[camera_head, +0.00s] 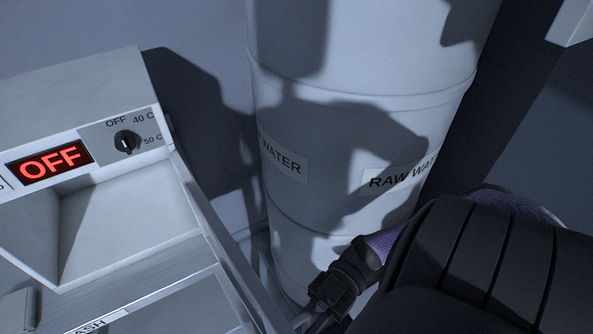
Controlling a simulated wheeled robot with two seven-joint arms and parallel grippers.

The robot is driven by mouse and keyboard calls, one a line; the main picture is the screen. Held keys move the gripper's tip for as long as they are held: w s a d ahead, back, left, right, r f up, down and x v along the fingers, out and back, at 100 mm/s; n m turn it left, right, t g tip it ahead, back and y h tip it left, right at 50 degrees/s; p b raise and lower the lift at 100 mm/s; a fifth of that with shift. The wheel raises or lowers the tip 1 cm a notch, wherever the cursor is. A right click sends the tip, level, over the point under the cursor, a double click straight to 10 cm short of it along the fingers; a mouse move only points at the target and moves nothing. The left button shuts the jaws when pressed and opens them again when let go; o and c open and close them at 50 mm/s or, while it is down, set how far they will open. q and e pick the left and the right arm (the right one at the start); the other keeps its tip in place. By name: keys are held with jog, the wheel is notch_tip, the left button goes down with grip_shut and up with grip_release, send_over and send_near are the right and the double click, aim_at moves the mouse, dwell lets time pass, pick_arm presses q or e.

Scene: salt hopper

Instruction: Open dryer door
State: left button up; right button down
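A pale cabinet with a lit red OFF display (50,162) and a black dial (127,142) marked OFF, 40 C and 50 C stands at the left; it looks like the dryer. Below the panel is a pale recessed front (125,230); I cannot tell whether this is a door or an open compartment. No door handle is clear. My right gripper (308,322) points down at the bottom edge, right of the cabinet and in front of the drum. Its fingertips are small, dark and partly cut off, so its opening is unclear. My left gripper is out of view.
A large white drum (350,130) labelled RAW WATER stands behind my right arm, close to the cabinet's right side. A narrow gap separates them. Dark shadows fall on the drum and wall.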

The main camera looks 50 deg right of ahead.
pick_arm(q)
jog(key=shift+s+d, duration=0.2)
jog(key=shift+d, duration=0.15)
pick_arm(e)
jog(key=shift+s+d+g, duration=0.1)
jog(key=shift+d+g, duration=0.2)
jog(key=shift+d, duration=0.2)
jog(key=c, duration=0.7)
grip_release()
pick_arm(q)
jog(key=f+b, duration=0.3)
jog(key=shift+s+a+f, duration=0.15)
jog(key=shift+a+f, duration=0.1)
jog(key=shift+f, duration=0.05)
pick_arm(e)
jog(key=d, duration=1)
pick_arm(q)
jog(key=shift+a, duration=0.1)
